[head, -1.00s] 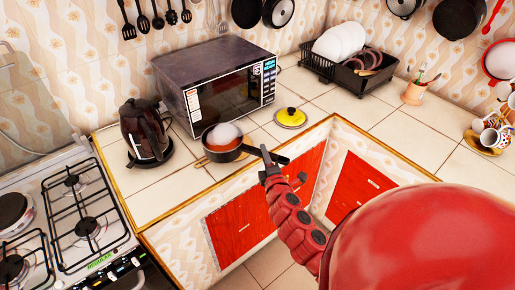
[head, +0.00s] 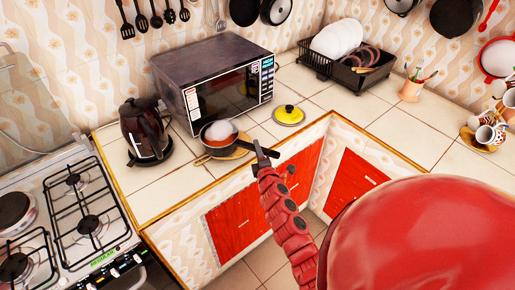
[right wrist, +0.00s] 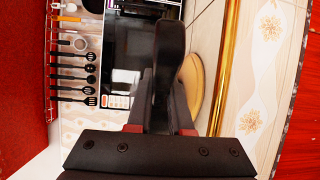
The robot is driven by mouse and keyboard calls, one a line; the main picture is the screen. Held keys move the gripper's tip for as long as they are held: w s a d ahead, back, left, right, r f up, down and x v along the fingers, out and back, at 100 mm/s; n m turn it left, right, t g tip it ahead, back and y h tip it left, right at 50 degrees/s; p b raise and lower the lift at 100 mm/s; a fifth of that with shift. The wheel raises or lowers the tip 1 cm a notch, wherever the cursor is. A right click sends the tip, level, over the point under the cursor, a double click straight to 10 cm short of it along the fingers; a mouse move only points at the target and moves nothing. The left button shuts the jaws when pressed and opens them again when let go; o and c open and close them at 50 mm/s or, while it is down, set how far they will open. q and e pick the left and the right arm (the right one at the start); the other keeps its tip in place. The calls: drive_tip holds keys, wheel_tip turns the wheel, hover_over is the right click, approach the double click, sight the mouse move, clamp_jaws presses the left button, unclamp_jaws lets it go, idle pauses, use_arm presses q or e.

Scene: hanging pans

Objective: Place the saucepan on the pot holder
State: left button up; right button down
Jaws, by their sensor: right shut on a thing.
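The dark saucepan (head: 211,151), with orange contents and a white puff over it, is near the counter's front edge before the microwave. The round tan pot holder (head: 240,153) shows beneath it, mostly covered; I cannot tell whether the pan touches it. My right gripper (head: 261,156) is shut on the saucepan's black handle, which points right. In the right wrist view the dark handle (right wrist: 168,65) stands between the fingers, with part of the pot holder (right wrist: 191,85) beside it. My left gripper is not in view.
The microwave (head: 215,85) stands close behind the saucepan and the kettle (head: 145,130) to its left. A yellow lid (head: 289,115) lies to the right. The stove (head: 75,220) is at left. Counter tiles at right are clear before the dish rack (head: 347,68).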

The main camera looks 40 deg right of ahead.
drive_tip(key=shift+r, duration=0.1)
drive_tip(key=shift+f+b, duration=0.35)
drive_tip(key=shift+b, duration=0.1)
drive_tip(key=c, duration=0.8)
unclamp_jaws()
